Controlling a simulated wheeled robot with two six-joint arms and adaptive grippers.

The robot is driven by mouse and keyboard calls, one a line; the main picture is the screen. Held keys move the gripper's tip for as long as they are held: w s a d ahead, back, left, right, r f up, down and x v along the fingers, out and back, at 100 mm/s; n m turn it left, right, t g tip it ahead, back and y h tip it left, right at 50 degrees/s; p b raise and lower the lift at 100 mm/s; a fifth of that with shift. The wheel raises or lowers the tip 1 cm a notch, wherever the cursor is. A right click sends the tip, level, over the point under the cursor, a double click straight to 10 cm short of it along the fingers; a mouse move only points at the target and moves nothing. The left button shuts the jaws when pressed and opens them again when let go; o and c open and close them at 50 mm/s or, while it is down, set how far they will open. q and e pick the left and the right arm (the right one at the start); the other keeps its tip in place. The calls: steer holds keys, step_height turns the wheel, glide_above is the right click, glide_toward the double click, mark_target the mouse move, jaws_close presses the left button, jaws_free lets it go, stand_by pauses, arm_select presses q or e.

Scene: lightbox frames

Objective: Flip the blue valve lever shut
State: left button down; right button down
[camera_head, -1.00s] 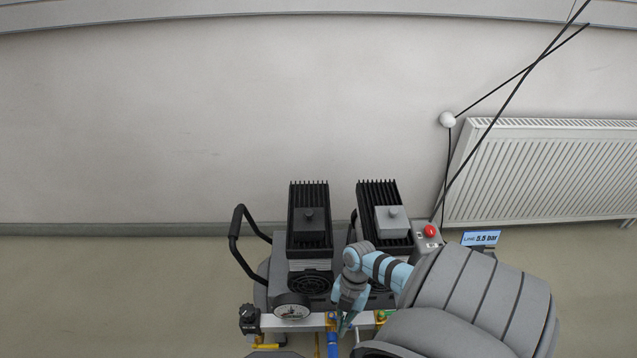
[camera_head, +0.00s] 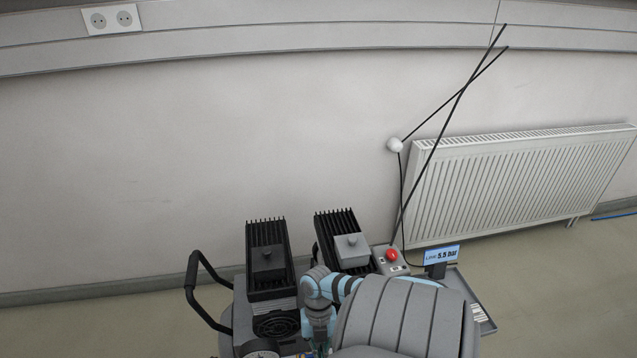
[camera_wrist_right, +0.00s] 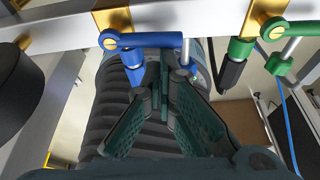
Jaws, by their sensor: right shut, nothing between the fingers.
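The blue valve lever (camera_wrist_right: 150,40) shows in the right wrist view, lying roughly along the silver manifold bar (camera_wrist_right: 195,20) and crosswise to its blue outlet fitting (camera_wrist_right: 133,68). A thin metal pin hangs from its right end, with a blue tip. My right gripper (camera_wrist_right: 163,88) is shut and empty just below the lever, its tips close to the pin; contact is unclear. In the head view my right wrist shows low in the middle, and the lever is not visible there. My left gripper is not in view.
A green lever (camera_wrist_right: 292,27) and its fitting stand right of the blue one. A dark round knob (camera_wrist_right: 20,80) is at left. In the head view are finned motor blocks (camera_head: 268,258), a red button (camera_head: 392,255), a line display (camera_head: 442,255) reading 5.5 bar, and a radiator (camera_head: 510,190).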

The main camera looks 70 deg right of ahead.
stand_by(0.3)
step_height(320, 180, up, 10)
steer(key=p, duration=0.6)
steer(key=shift+s+a+r, duration=0.15)
steer(key=shift+r, duration=0.05)
stand_by(0.4)
